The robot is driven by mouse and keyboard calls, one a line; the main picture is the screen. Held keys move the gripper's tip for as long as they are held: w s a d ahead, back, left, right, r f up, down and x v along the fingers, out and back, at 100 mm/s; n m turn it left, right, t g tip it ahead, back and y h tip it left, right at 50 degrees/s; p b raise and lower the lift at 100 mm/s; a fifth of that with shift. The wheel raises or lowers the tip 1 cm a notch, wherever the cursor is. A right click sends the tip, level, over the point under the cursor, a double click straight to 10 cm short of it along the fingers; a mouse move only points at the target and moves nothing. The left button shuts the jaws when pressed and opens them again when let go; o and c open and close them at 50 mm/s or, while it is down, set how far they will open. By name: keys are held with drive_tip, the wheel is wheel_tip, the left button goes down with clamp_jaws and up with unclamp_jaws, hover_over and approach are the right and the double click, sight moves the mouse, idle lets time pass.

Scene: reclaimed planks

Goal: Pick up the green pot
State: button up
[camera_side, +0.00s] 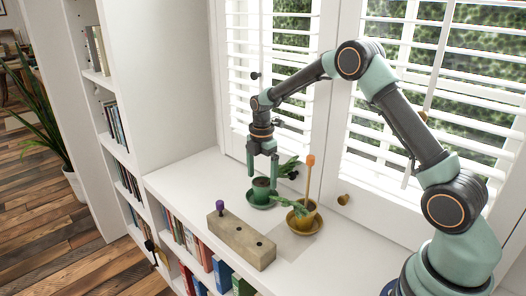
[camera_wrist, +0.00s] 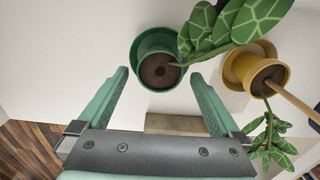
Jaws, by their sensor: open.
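The green pot (camera_side: 261,188) stands on a green saucer (camera_side: 262,203) on the white sill, with dark soil and a leafy plant in it. In the wrist view the green pot (camera_wrist: 157,62) lies just beyond my fingertips, roughly centred, its leaves reaching up and to the right. My gripper (camera_side: 262,170) is open and empty, pointing down close above the green pot in the side view. In the wrist view my gripper (camera_wrist: 160,76) has its two fingers spread wide, one towards each side of the pot.
A yellow pot (camera_side: 301,217) with a plant and an orange-topped stick stands on a yellow saucer to the right. A wooden block (camera_side: 241,240) with a purple-topped peg sits in front. Shuttered windows (camera_side: 275,60) stand behind. The sill between block and pots is narrow.

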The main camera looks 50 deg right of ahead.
sight(262, 183)
drive_tip(key=shift+f, duration=1.75)
clamp_jaws()
drive_tip(key=shift+r, duration=0.1)
drive_tip(key=shift+a+r, duration=0.2)
drive_tip(key=shift+r, duration=0.35)
wheel_tip(262, 183, up, 11)
drive_tip(key=a+r, duration=0.2)
drive_tip(key=a, duration=1.7)
drive_tip(key=shift+a+r, duration=0.15)
drive_tip(key=shift+a, duration=0.15)
